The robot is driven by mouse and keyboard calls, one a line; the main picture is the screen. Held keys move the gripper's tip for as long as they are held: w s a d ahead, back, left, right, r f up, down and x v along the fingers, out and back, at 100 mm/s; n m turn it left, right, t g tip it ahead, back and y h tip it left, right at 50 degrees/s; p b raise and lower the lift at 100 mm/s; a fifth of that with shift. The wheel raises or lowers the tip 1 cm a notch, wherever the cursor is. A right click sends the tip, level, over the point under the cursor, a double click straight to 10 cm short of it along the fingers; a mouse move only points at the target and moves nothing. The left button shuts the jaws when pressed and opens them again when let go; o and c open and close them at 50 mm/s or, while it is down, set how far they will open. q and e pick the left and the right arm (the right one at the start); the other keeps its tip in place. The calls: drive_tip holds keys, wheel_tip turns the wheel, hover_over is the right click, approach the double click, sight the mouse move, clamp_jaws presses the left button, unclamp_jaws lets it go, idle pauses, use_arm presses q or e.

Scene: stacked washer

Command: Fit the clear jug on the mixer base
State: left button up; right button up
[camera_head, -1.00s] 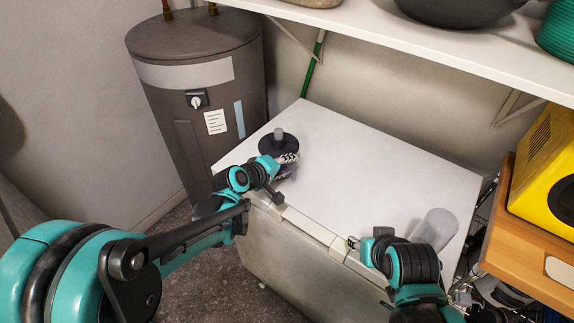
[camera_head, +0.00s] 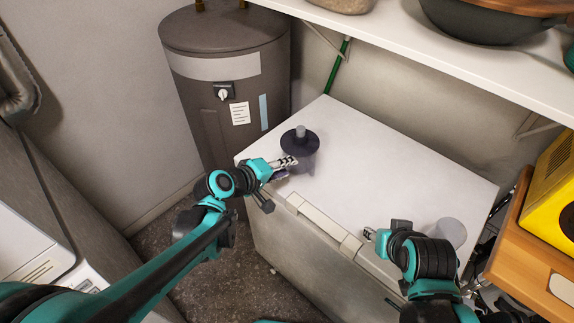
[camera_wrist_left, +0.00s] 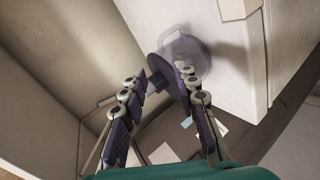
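The clear jug (camera_head: 306,160) stands upright on the left part of the white chest top, under a dark round lid with a grey knob. The wrist view shows its see-through body and handle (camera_wrist_left: 196,52) just beyond my fingertips. My left gripper (camera_head: 290,164) is at the jug's near side. Its two fingers (camera_wrist_left: 168,76) are apart; contact with the jug cannot be told. A pale grey cylinder (camera_head: 450,230), perhaps the mixer base, is on the chest's right part, partly hidden by my right arm. My right gripper (camera_head: 370,234) is over the front edge; its fingers are too small to read.
The white chest top (camera_head: 395,165) is clear between the jug and cylinder. A handle strip (camera_head: 325,222) runs along its front edge. A grey tank (camera_head: 228,80) stands behind left. A shelf (camera_head: 425,60) overhangs the back. A wooden surface (camera_head: 535,240) with a yellow appliance (camera_head: 555,190) is at right.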

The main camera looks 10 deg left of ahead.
use_arm(q)
drive_tip(key=s+a+m+g+y, duration=0.1)
drive_tip(key=s+a+m+y, duration=0.2)
drive_tip(key=s, duration=0.5)
drive_tip(key=s+a+m+g+y, duration=0.1)
drive_tip(key=s+a+m+y, duration=0.2)
drive_tip(key=s+a+m, duration=0.2)
drive_tip(key=s+a+f, duration=0.1)
drive_tip(key=s+a, duration=0.1)
drive_tip(key=s, duration=0.1)
drive_tip(key=shift+s+a+g+y, duration=0.25)
drive_tip(key=shift+a+g+y, duration=0.05)
drive_tip(key=shift+a+y, duration=0.1)
idle(1.8)
